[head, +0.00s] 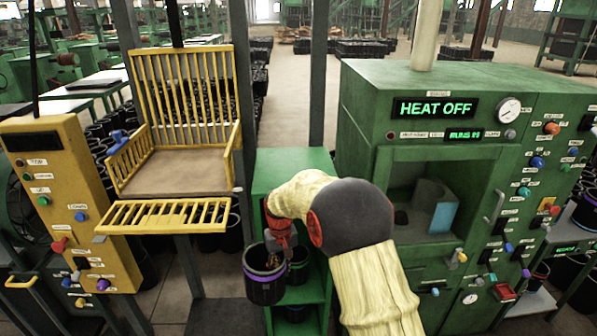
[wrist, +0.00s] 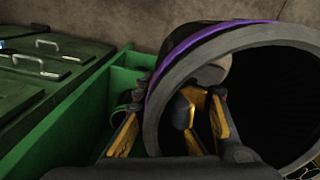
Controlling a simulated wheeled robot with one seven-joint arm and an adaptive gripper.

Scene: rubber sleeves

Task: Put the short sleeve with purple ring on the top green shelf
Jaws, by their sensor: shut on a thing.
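The black sleeve with the purple ring (head: 264,282) hangs from my gripper (head: 277,248) in the head view, in front of and left of the green shelf unit. In the wrist view the sleeve (wrist: 152,110) is large, its open mouth facing right, with the purple band near its rim. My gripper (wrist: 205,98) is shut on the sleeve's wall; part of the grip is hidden. The top green shelf (head: 288,162) is a flat surface, above and behind the held sleeve. The part of it that shows is bare; my arm covers its right side.
A dark sleeve (head: 299,268) stands on a lower shelf, partly hidden. A yellow barred chair-like rack (head: 170,170) and yellow control panel (head: 60,200) are on the left.

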